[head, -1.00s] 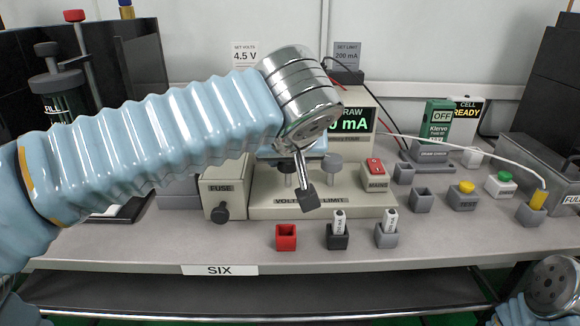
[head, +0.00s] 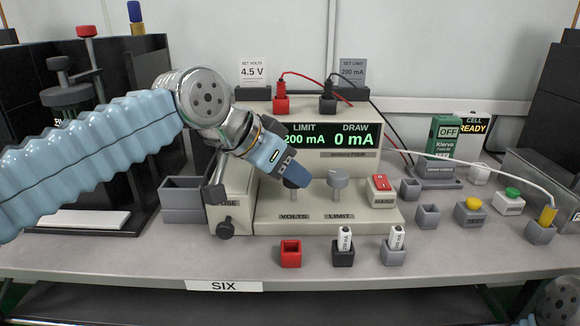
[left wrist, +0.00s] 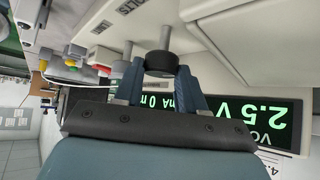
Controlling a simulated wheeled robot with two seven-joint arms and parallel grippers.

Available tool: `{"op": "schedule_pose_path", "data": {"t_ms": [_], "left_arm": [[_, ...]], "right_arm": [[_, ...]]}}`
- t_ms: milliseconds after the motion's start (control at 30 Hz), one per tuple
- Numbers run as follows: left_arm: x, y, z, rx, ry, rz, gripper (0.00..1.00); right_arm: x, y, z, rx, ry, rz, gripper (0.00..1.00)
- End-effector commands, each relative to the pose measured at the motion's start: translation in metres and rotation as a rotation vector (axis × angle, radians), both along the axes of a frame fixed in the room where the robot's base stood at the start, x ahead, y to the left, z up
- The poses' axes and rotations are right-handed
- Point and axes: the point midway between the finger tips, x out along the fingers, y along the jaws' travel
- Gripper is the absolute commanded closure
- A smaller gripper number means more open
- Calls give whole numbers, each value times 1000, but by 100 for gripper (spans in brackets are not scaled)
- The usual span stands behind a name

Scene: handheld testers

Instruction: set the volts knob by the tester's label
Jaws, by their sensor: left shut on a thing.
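The tester (head: 350,150) is a cream bench unit with a lit display reading LIMIT 200 mA and DRAW 0 mA. My left gripper (head: 291,182) is shut on the dark volts knob (left wrist: 161,63), with one finger on each side of it in the left wrist view. In the head view the gripper hides much of that knob, above the VOLTS label, and covers the display's volts part. The left wrist view shows the volts reading (left wrist: 262,115) as 2.5 V, upside down. The SET VOLTS card (head: 253,72) says 4.5 V.
The grey limit knob (head: 338,180) stands close right of the volts knob. The red mains switch (head: 380,184) is further right. A SET LIMIT card (head: 352,72) says 200 mA. Red (head: 291,253) and dark (head: 343,256) holders stand in front. Cables cross behind the tester.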

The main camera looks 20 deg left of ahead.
Motion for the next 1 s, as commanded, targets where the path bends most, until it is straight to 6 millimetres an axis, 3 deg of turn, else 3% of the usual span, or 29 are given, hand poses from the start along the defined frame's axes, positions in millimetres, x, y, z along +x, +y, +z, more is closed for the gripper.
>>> {"op": "schedule_pose_path", "data": {"t_ms": [400, 967, 1000], "left_arm": [[2, 2, 0, 2, -1, -199, 91], [2, 2, 0, 4, 1, -231, 91], [2, 2, 0, 4, 1, -231, 57]], "right_arm": [[-1, 1, 4, 2, 1, 3, 57], [-1, 2, 4, 2, 1, 3, 57], [-1, 2, 4, 2, 1, 3, 57]]}}
